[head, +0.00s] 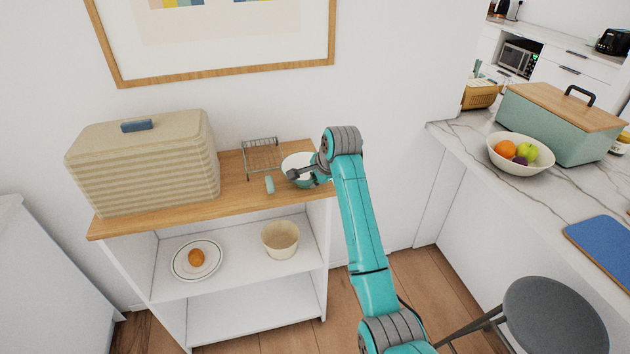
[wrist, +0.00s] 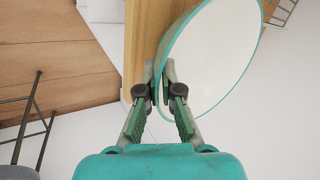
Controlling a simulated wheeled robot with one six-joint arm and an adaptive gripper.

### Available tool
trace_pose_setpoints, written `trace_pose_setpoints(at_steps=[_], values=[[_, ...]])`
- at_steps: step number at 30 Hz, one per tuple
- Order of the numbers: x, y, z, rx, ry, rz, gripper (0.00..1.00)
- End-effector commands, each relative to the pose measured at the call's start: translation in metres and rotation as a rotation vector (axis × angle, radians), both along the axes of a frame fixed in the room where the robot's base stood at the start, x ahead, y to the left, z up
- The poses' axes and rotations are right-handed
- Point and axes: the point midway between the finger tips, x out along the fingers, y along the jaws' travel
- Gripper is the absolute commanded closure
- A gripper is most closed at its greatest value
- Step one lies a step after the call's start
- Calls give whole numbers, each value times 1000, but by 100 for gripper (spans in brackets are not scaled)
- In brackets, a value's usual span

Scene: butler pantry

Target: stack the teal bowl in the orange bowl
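The teal bowl (head: 301,162), white inside with a teal rim, is at the right end of the wooden shelf top in the head view. In the wrist view the teal bowl (wrist: 215,55) fills the upper middle, its rim running between my fingers. My gripper (head: 293,174) is at the bowl's near side; in the wrist view my gripper (wrist: 158,75) has its fingertips close together, pinching the rim. I cannot tell whether the bowl touches the top. No bowl that looks orange is in view.
A ribbed bread box (head: 145,165), a wire rack (head: 262,157) and a small teal item (head: 270,184) are on the shelf top. Below are a plate (head: 180,272) with an orange fruit and a cream bowl (head: 280,240). A fruit bowl (head: 510,163) stands on the marble counter.

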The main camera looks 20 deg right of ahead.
Motion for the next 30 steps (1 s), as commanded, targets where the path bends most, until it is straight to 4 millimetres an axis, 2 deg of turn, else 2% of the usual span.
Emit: trace_pose_setpoints(at_steps=[5,9,21,26,30], values=[[0,0,-2,0,-1,0,100],[0,0,-2,0,0,0,69],[-2,-1,4,0,-1,0,69],[-13,-4,24,-1,-3,0,69],[-28,-8,49,0,-4,-1,69]])
